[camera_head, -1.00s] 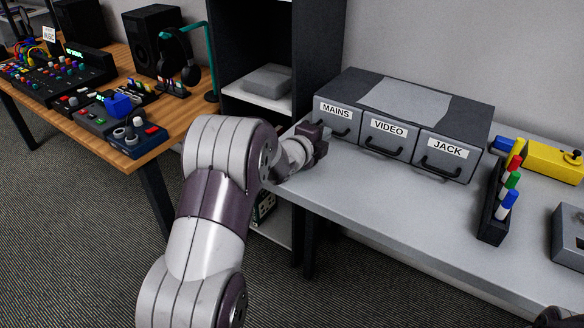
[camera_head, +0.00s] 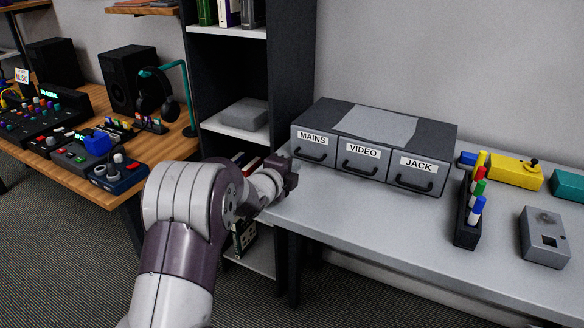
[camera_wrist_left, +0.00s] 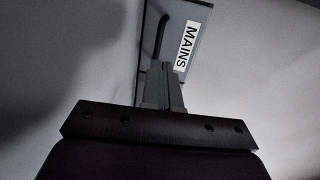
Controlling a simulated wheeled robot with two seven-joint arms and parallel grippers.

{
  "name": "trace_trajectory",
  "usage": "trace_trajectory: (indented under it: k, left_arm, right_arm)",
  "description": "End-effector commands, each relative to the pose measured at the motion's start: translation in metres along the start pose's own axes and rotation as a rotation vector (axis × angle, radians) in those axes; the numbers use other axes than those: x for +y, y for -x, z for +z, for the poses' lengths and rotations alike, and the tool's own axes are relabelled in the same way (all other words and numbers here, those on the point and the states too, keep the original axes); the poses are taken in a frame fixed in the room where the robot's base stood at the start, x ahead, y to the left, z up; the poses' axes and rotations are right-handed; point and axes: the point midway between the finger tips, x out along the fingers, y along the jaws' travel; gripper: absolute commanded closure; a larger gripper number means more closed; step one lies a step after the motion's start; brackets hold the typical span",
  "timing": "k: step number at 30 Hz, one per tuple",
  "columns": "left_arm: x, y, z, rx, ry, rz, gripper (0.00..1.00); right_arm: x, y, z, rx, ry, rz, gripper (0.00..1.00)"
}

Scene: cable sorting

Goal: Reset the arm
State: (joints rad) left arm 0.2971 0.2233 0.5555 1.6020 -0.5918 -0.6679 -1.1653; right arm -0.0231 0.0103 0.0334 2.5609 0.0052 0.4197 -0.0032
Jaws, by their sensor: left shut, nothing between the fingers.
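My left gripper (camera_head: 290,178) is at the left end of the grey table, just in front of and left of the drawer unit's MAINS drawer (camera_head: 313,147). In the left wrist view my left gripper (camera_wrist_left: 160,72) shows its two fingers together, with nothing between them. The MAINS drawer front also shows there, beyond the fingers (camera_wrist_left: 190,25), with its dark handle left of the label. In the head view the MAINS, VIDEO (camera_head: 362,160) and JACK (camera_head: 415,172) drawers are shut. Whether the fingers touch the handle cannot be told. My right gripper is not in view.
The grey table (camera_head: 350,220) also holds a black marker holder (camera_head: 467,225), a yellow box (camera_head: 513,171) and a grey box (camera_head: 545,238). A dark shelf unit (camera_head: 290,60) stands behind my left arm. A wooden desk (camera_head: 100,180) with audio gear is at the left. The table's middle is clear.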

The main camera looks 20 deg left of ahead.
Motion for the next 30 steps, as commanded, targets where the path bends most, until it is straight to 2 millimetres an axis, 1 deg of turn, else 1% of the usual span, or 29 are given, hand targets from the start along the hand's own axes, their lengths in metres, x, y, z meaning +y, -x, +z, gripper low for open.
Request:
trace_trajectory:
  k: [1, 5, 6, 12, 15, 20, 23, 25, 26, 28, 30]
  left_arm:
    - [-0.001, 0.008, 0.000, -0.001, 0.000, 0.000, 1.00]
    - [0.003, 0.025, 0.000, -0.003, 0.000, 0.010, 1.00]
    - [0.003, 0.032, -0.001, -0.002, 0.000, 0.011, 1.00]
    - [0.001, 0.073, 0.000, -0.002, 0.000, 0.005, 1.00]
    - [0.002, 0.081, 0.000, -0.002, 0.001, 0.006, 1.00]
    - [0.003, 0.082, -0.001, 0.000, 0.001, 0.009, 1.00]
    - [0.005, 0.083, 0.000, -0.001, 0.001, 0.013, 1.00]
    - [0.010, 0.090, 0.000, -0.001, 0.001, 0.017, 1.00]
    - [0.012, 0.098, 0.000, -0.001, 0.001, 0.019, 1.00]
    - [0.016, 0.120, 0.000, -0.001, 0.001, 0.017, 1.00]
    - [0.017, 0.149, 0.000, -0.001, 0.001, 0.009, 1.00]
  right_arm:
    - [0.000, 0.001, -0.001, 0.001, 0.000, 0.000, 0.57]
    - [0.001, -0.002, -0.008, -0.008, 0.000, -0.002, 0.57]
    - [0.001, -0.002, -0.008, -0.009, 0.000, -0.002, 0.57]
    - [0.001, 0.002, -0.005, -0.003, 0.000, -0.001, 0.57]
    - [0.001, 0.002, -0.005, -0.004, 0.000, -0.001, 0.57]
    - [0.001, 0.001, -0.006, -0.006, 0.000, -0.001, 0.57]
    - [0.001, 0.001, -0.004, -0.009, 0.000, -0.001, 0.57]
    - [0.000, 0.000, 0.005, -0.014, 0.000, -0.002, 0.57]
    - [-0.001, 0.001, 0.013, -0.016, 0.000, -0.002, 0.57]
    - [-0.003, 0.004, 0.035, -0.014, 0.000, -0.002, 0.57]
    - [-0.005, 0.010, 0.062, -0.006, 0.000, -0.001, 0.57]
